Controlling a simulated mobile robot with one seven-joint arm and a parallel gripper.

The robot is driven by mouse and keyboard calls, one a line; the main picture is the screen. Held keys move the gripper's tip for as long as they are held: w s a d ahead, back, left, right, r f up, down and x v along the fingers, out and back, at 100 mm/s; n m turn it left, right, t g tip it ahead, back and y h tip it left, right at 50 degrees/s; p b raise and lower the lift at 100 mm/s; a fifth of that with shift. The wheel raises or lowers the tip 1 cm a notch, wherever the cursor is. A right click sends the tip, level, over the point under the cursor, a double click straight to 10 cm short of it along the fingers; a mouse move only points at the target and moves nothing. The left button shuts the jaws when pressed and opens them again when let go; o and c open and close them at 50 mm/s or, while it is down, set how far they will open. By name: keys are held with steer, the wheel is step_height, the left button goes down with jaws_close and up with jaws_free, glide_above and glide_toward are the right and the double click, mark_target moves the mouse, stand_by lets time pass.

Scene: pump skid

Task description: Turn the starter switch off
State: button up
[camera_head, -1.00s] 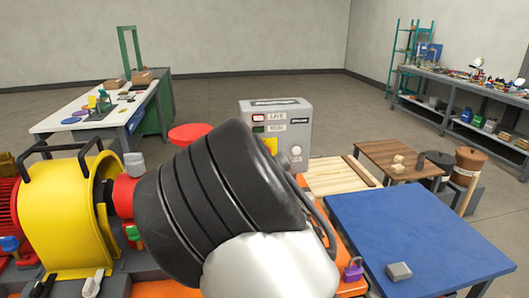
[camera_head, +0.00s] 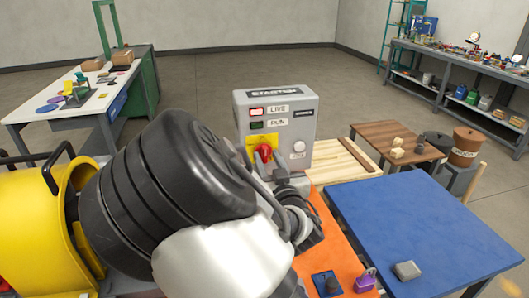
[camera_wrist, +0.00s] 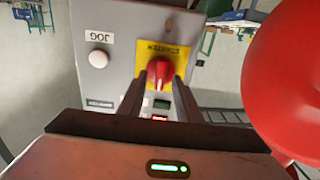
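The starter box (camera_head: 275,98) is a grey cabinet with a red-lit LIVE lamp (camera_head: 257,112) and a dark green RUN lamp (camera_head: 257,125). Its red rotary switch (camera_head: 263,152) sits on a yellow plate (camera_head: 251,143). In the wrist view, upside down, the red switch (camera_wrist: 160,72) has its grip upright in the picture. My gripper (camera_wrist: 163,84) is open, with dark fingers reaching toward the switch, one on each side. I cannot tell whether they touch it. In the head view, my arm hides most of my gripper.
A white JOG button (camera_wrist: 98,59) is beside the switch. A large red rounded thing (camera_wrist: 290,80) is close on the right in the wrist view. A blue table (camera_head: 420,225) is right of the box. A purple padlock (camera_head: 364,281) lies on the orange skid (camera_head: 335,235).

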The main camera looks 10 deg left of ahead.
steer(key=shift+w+a, duration=0.1)
steer(key=shift+w, duration=0.1)
jaws_close()
